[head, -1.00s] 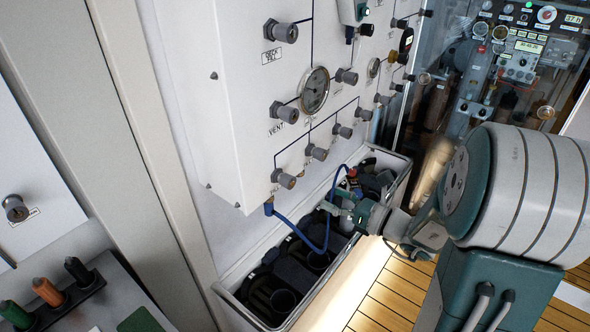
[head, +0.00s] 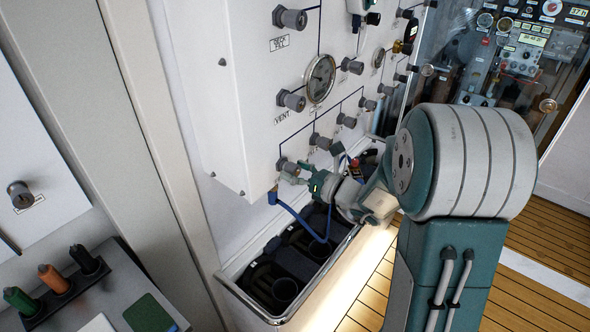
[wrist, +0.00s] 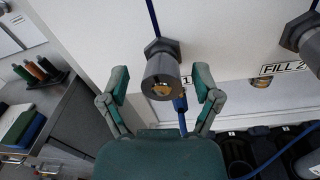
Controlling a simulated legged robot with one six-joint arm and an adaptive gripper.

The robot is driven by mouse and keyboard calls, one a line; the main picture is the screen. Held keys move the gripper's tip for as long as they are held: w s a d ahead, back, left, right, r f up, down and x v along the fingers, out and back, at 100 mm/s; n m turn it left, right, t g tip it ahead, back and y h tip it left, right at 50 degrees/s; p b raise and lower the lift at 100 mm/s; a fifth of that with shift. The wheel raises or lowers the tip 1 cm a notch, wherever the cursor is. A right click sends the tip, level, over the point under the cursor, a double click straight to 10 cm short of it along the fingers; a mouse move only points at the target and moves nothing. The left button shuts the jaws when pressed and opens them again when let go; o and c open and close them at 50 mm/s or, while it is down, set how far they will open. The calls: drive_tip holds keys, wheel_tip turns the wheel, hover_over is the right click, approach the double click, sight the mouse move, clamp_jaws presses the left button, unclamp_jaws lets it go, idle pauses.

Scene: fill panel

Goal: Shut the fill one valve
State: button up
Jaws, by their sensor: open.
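The fill one valve is a grey knob at the lower left of the white panel, shown in the head view (head: 284,164). In the wrist view the fill one valve (wrist: 162,76) has a brassy centre, and most of its label is hidden, with only a "1" showing beside it. My gripper (wrist: 161,88) is open, with one finger on each side of the knob; I cannot tell whether either finger touches it. In the head view my gripper (head: 297,172) is at the knob. The FILL 2 label (wrist: 284,68) is to the right.
Other grey valves, including VENT (head: 291,100), and a round gauge (head: 320,79) are above. Screwdriver-like handles (head: 54,279) stand on a side bench at left.

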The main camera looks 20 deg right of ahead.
drive_tip(key=shift+d, duration=0.2)
clamp_jaws()
drive_tip(key=shift+m, duration=0.5)
unclamp_jaws()
drive_tip(key=shift+a, duration=0.1)
drive_tip(key=v, duration=1.2)
drive_tip(key=shift+f, duration=0.1)
